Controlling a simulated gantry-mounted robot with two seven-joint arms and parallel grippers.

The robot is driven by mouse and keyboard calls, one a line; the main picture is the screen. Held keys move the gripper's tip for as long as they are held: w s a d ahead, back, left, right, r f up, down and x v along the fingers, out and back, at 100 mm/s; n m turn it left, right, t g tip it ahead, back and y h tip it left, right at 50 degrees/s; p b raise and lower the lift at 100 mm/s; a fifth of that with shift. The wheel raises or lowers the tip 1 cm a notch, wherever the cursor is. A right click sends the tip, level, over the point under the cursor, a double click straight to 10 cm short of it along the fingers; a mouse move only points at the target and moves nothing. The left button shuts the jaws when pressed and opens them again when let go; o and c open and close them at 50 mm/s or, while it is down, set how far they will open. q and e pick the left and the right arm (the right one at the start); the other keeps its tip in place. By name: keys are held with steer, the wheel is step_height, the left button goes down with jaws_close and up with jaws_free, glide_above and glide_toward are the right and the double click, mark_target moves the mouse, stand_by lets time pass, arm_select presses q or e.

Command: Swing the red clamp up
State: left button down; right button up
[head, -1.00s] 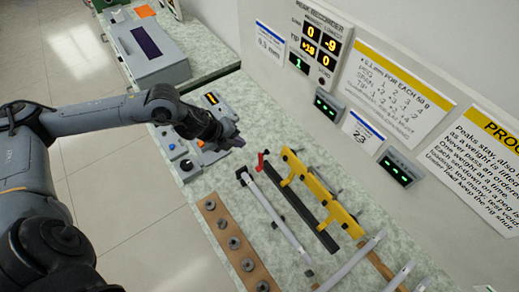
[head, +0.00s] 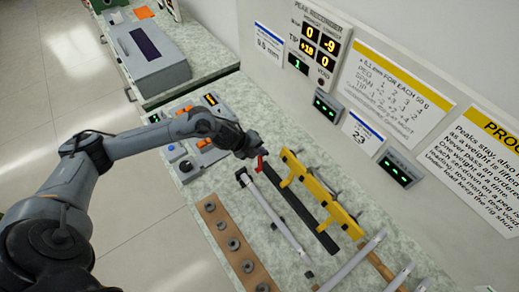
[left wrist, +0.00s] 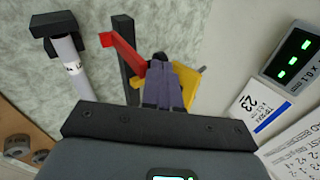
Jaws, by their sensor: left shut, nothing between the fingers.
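The red clamp (head: 260,162) sits at the far end of a black bar (head: 297,212), beside a yellow frame (head: 322,192). In the left wrist view the clamp (left wrist: 122,50) is a red arm slanting from the black post toward my fingers. My left gripper (head: 256,148) is shut, with its fingertips close above the clamp. In the left wrist view its purple-grey fingers (left wrist: 166,84) are together beside the clamp's lower end; I cannot tell whether they touch. The fingers hide part of the yellow frame. My right gripper is not in view.
A pale rod (head: 275,212) with black ends lies left of the black bar. A wooden strip (head: 222,226) holds several metal washers. A grey console (head: 208,150) with knobs stands behind, and a recorder panel (head: 316,48) is on the wall.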

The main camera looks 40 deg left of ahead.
arm_select(q)
steer(key=shift+w, duration=0.1)
steer(key=shift+w+d+f+b, duration=0.2)
steer(key=shift+w+f, duration=0.1)
steer(key=shift+w, duration=0.2)
steer(key=shift+w+d+f+b, duration=0.1)
steer(key=shift+w+f+b, duration=0.15)
steer(key=shift+w, duration=0.25)
steer(key=shift+s+a, duration=0.1)
steer(key=shift+s, duration=0.2)
